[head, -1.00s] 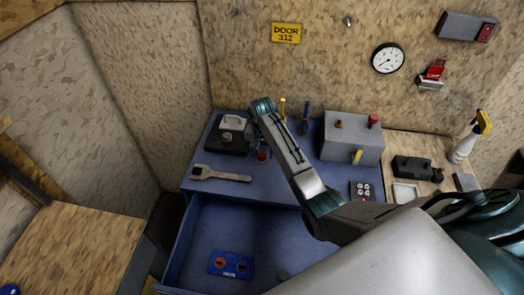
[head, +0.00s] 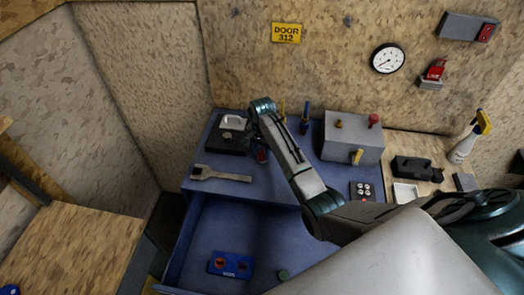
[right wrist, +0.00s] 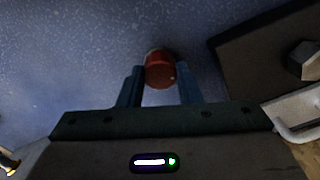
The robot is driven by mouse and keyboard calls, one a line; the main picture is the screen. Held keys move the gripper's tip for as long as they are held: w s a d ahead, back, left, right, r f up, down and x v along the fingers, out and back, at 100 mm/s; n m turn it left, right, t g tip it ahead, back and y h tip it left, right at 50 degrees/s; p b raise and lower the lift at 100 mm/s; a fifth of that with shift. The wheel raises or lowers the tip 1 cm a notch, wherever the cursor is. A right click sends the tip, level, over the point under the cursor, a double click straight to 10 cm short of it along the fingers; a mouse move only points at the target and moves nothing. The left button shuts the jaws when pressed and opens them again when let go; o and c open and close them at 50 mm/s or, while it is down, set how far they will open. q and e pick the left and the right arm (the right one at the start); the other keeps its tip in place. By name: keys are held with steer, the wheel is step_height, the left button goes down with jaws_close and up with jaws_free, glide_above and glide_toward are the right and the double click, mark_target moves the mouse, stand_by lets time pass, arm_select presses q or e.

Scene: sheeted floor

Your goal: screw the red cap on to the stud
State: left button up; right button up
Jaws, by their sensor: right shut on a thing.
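The red cap (right wrist: 160,72) sits between the two blue fingers of my right gripper (right wrist: 160,80) in the right wrist view, and the gripper is shut on it. In the head view the cap (head: 262,156) shows as a small red spot below the gripper, low over the blue bench top. A pale rim shows just behind the cap. The stud cannot be made out, and I cannot tell whether the cap touches it. My left gripper is not in view.
A dark block with a hex head (right wrist: 303,60) lies close to the right of the gripper. A wrench (head: 220,174) lies on the bench (head: 275,187). A grey box (head: 352,138) stands to the right. An open drawer (head: 212,222) juts out below.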

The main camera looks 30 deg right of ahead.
steer(key=m, duration=1.5)
steer(key=o, duration=1.2)
steer(key=shift+c, duration=1)
